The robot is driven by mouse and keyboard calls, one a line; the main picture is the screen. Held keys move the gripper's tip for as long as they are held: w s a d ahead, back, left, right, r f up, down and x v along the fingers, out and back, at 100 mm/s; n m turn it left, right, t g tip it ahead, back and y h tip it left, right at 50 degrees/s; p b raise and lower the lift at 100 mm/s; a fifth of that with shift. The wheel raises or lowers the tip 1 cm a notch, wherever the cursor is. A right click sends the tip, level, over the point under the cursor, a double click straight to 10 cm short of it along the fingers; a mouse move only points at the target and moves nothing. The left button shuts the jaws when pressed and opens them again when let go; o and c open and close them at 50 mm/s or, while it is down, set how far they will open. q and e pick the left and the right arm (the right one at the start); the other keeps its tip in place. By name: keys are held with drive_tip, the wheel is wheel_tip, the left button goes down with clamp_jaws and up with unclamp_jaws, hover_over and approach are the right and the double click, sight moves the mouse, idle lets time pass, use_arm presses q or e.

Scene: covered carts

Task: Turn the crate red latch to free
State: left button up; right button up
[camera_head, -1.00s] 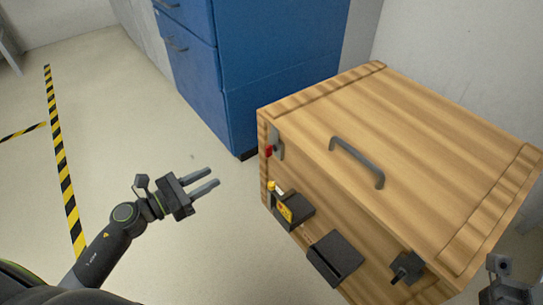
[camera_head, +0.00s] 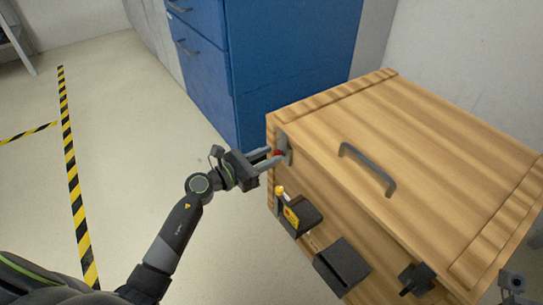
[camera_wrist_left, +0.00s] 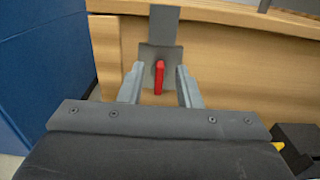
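The wooden crate (camera_head: 420,160) stands at the right with its lid closed. Its red latch (camera_head: 278,153) sits on a grey metal plate near the left end of the front face. In the left wrist view the red latch (camera_wrist_left: 159,78) hangs straight down from its pivot. My left gripper (camera_head: 273,160) is open at the latch, with one finger on each side of it. In the left wrist view a gap shows between the latch and each finger. My right gripper (camera_head: 513,285) is only partly in view at the bottom right corner; its fingers cannot be made out.
A grey handle (camera_head: 368,168) is on the crate lid. Black holders (camera_head: 342,266), one with a yellow item (camera_head: 290,213), and a black latch (camera_head: 417,279) are on the front face. A blue cabinet (camera_head: 290,60) stands behind the crate. The floor at left is clear.

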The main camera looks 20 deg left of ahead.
use_arm(q)
drive_tip(key=shift+x, duration=0.8)
drive_tip(key=shift+c, duration=0.4)
clamp_jaws()
drive_tip(key=shift+n, duration=0.3)
